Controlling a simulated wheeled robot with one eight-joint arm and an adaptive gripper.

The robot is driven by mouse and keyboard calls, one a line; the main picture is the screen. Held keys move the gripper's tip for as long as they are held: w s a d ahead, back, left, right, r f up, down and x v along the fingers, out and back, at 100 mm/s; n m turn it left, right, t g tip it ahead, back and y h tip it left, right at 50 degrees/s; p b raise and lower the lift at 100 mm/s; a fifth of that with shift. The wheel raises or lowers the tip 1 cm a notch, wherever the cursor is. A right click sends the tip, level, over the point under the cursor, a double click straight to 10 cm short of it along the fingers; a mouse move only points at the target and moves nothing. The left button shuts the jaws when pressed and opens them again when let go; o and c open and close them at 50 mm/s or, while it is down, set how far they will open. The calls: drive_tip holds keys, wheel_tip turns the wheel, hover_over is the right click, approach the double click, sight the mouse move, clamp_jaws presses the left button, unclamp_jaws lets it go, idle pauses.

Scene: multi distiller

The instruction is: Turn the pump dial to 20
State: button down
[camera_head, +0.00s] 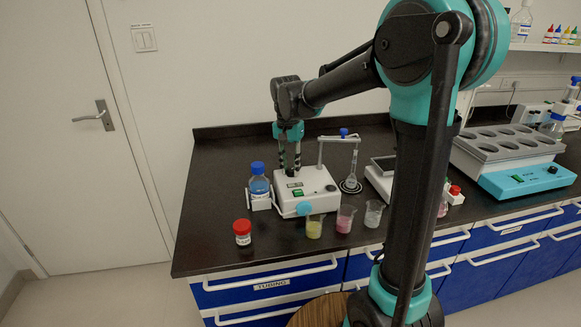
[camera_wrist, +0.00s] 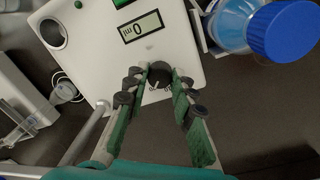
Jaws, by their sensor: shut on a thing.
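The white pump (camera_head: 313,188) stands on the dark bench, with its front edge and a light blue round part facing the room. In the wrist view, its black dial (camera_wrist: 159,73) sits near the edge of the white housing (camera_wrist: 184,42). A small display (camera_wrist: 141,27) above the dial appears to read 0 with a unit, seen turned over. My gripper (camera_head: 289,168) points down over the pump. In the wrist view, my gripper (camera_wrist: 161,77) has its fingertips on both sides of the dial, shut on it. The dial's pointer mark cannot be read clearly.
A blue-capped bottle (camera_head: 259,184) stands close left of the pump. A red-lidded jar (camera_head: 242,232) and beakers with yellow (camera_head: 314,228) and pink liquid (camera_head: 345,219) stand in front. A stand with a flask (camera_head: 351,170) is at the right. The bench's back left is clear.

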sight(289, 169)
drive_tip(key=c, duration=1.3)
unclamp_jaws()
drive_tip(key=shift+o, duration=0.2)
wheel_tip(289, 169, up, 12)
drive_tip(key=shift+a, duration=0.3)
drive_tip(key=shift+w, duration=0.1)
